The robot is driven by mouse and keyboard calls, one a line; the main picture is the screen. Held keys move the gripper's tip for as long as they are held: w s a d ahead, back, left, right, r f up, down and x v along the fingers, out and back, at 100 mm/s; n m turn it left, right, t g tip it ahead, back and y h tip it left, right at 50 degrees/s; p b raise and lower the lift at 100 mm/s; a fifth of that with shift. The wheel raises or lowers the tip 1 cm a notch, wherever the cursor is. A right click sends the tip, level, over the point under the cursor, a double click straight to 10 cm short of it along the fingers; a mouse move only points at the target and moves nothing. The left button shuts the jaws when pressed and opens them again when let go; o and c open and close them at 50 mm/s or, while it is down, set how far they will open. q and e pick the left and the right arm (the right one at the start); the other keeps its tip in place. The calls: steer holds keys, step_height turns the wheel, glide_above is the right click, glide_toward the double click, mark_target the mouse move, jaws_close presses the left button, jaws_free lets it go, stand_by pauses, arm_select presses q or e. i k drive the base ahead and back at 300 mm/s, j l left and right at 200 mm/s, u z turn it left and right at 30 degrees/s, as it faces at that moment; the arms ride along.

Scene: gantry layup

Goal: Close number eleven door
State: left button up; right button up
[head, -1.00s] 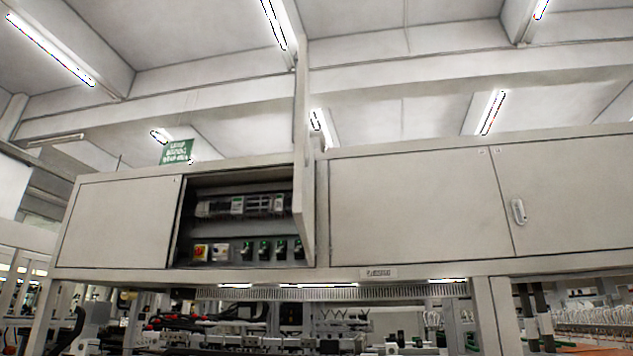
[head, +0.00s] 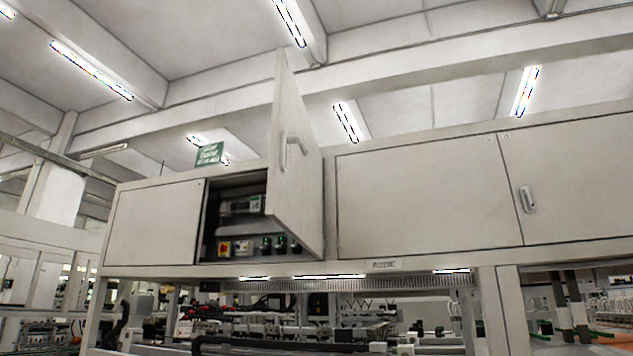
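In the head view one cabinet door (head: 297,170) stands open, swung out toward me. It is hinged on its right side and has a pale handle (head: 296,146) on its face. The open compartment (head: 210,215) behind it shows electrical parts, with a red-and-yellow switch (head: 225,247) at the lower left. The door hides the right part of the compartment. I cannot read a number on the door. Neither of my grippers is in view.
A closed panel (head: 150,225) is left of the opening. Closed doors (head: 430,195) are to the right, one with a handle (head: 527,199). A green sign (head: 210,154) hangs behind. Machinery (head: 300,325) fills the space below the cabinet.

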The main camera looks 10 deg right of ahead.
mark_target(294, 194)
steer(key=k+l, duration=0.15)
steer(key=l, duration=0.25)
steer(key=k+l, duration=0.15)
steer(key=l, duration=0.25)
steer(key=z, duration=0.4)
steer(key=i+j+z, duration=0.1)
steer(key=z, duration=1.05)
steer(key=i+j, duration=0.1)
steer(key=j, duration=0.35)
steer(key=i+j, duration=0.1)
steer(key=j, duration=0.3)
